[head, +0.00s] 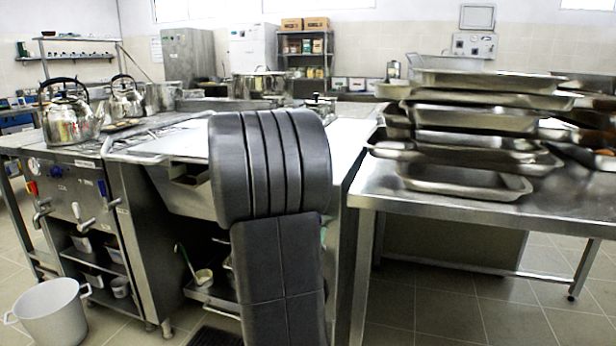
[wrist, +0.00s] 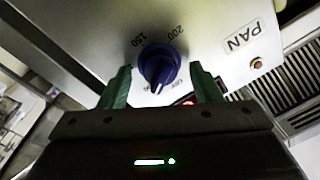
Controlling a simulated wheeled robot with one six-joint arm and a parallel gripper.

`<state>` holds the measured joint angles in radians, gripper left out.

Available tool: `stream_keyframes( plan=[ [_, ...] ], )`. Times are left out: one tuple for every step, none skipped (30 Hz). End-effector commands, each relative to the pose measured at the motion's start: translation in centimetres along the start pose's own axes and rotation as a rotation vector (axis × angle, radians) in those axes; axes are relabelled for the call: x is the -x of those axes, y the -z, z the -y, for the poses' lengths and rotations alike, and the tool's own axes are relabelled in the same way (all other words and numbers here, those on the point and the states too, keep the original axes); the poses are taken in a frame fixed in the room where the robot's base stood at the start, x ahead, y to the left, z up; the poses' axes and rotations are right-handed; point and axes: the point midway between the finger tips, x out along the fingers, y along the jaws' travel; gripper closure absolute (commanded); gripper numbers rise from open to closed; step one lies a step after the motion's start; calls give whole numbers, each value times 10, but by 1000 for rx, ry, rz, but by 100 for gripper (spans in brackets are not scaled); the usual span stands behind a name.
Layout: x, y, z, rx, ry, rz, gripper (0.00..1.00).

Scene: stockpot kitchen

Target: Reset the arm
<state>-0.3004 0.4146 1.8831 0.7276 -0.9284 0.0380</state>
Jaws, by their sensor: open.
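In the wrist view my gripper (wrist: 160,74) is open. Its two green fingers stand on either side of a blue knob (wrist: 157,62) on a pale metal panel (wrist: 205,30) marked "PAN", "150" and "200". I cannot tell whether the fingers touch the knob. A small red light shows just below the knob, partly hidden by the gripper. In the head view my dark arm fills the middle and hides the gripper and this knob.
A steel table (head: 470,205) with stacked metal trays (head: 465,182) stands at right. Kettles (head: 72,118) sit on the cooking block at left. A white pot (head: 50,314) stands on the floor at front left. Floor under the right table is partly clear.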

Motion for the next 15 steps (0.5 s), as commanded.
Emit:
stream_keyframes(
  plan=[
    [0,4,3,34,0,5,42],
    [0,4,3,54,0,6,42],
    [0,4,2,82,0,8,42],
    [0,4,2,103,0,10,42],
    [0,4,2,122,1,11,42],
    [0,4,2,150,1,13,42],
    [0,4,2,169,2,14,42],
    [0,4,2,189,2,16,42],
    [0,4,3,214,2,18,42],
    [0,4,3,233,2,19,42],
    [0,4,3,252,2,20,42],
    [0,4,3,277,3,21,42],
    [0,4,3,297,4,23,42],
    [0,4,3,315,4,25,42],
    [0,4,3,339,4,26,42]
  ],
)
